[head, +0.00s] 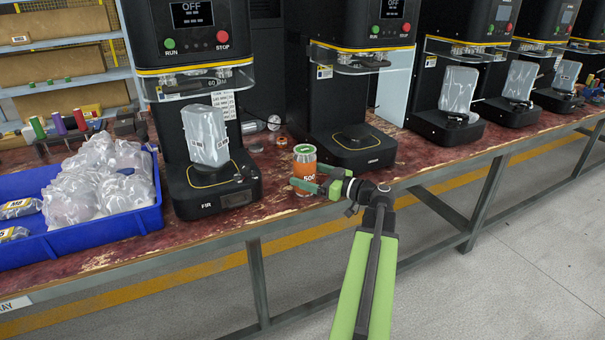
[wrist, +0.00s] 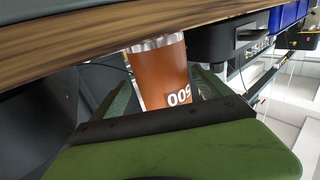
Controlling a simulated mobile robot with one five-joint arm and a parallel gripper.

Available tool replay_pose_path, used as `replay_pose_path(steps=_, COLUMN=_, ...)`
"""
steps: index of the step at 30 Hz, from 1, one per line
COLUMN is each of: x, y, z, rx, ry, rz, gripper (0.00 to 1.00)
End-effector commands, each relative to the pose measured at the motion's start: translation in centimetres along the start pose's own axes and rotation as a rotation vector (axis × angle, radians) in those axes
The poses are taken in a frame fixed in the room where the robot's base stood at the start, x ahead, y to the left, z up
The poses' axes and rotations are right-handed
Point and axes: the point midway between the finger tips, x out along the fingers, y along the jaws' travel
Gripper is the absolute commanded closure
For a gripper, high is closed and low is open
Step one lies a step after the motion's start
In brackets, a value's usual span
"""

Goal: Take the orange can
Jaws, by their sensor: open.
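The orange can (head: 304,168) stands upright near the front edge of the bench, between two black seamers. It has a silver-green top and a "500" mark. In the wrist view the can (wrist: 160,68) shows between the two green fingers, tilted by the camera's roll. My gripper (head: 308,186) is open, with its green fingers reaching in from the right around the can's lower half. I cannot tell whether either finger touches it.
The bench (head: 265,205) has a worn red top. One seamer (head: 208,170) stands left of the can and another (head: 350,145) behind it to the right. A blue tray (head: 95,238) of clear bags lies at the left. Small parts lie behind the can.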

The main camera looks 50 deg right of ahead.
Motion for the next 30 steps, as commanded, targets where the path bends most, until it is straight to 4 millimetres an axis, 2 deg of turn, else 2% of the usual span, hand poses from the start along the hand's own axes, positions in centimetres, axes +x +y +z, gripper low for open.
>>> replay_pose_path(steps=6, x=3.7, y=-0.4, z=0.0, rx=0.0, ry=0.0, rz=-0.002, gripper=0.12)
replay_pose_path(steps=13, x=3.9, y=-0.4, z=0.0, rx=0.0, ry=0.0, rz=0.001, gripper=0.14)
replay_pose_path(steps=30, x=3.8, y=-0.4, z=0.0, rx=0.0, ry=0.0, rz=0.002, gripper=0.88)
